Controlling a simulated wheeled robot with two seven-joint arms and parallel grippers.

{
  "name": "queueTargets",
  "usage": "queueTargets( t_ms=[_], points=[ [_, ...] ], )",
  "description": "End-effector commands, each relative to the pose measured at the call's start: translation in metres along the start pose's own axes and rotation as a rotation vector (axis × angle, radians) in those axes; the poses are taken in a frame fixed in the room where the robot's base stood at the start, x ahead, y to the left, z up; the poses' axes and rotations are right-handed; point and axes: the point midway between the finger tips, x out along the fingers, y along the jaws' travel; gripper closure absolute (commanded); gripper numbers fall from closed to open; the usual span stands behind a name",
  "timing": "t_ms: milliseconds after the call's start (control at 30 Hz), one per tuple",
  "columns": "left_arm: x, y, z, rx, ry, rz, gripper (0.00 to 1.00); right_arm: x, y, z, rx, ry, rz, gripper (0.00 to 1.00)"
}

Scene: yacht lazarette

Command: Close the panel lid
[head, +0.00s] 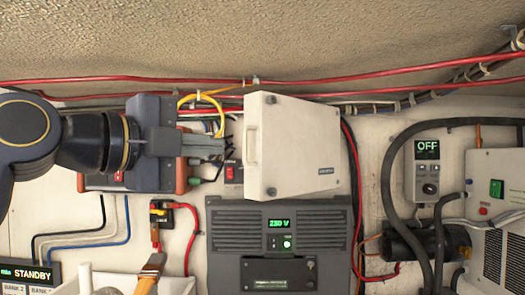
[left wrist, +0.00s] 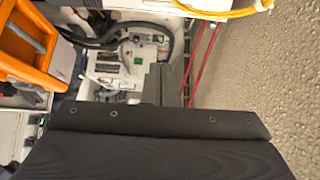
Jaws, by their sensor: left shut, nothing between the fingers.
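The cream panel lid (head: 295,147) is right of centre in the head view, above the dark grey unit. It has a handle along its left edge and a small label at lower right. Its left edge looks taller than its right, so it seems to stand out from the wall on that side. How far it is open I cannot tell. My left gripper (head: 222,147) is shut and empty, just left of the lid's handle edge, with a small gap in the picture. In the left wrist view the dark gripper body fills the bottom. My right gripper is not in view.
A grey unit (head: 278,218) reading 230 V is below the lid. Red cables (head: 400,76) run above, and yellow wires (head: 200,97) loop near my gripper. A control box reading OFF (head: 427,170) and thick black hoses are at right. An orange thing (left wrist: 35,45) shows in the left wrist view.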

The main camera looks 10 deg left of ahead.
Motion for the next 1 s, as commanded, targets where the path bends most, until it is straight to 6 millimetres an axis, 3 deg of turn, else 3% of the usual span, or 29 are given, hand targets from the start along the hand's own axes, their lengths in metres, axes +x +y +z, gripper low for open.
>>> queueTargets(
  t_ms=[167, 567, 733, 1000],
  points=[
    [0.017, -0.005, 0.0, 0.01, 0.0, -0.003, 1.0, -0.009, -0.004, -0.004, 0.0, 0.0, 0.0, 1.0],
    [0.1, -0.008, 0.0, 0.007, 0.002, -0.001, 1.0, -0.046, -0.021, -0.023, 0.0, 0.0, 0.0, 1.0],
    [0.104, -0.004, 0.027, 0.005, -0.005, -0.004, 1.0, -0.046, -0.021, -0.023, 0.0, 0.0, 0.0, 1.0],
    [0.107, -0.003, 0.039, 0.008, -0.002, -0.005, 1.0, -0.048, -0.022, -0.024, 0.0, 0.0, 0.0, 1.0]
  ],
)
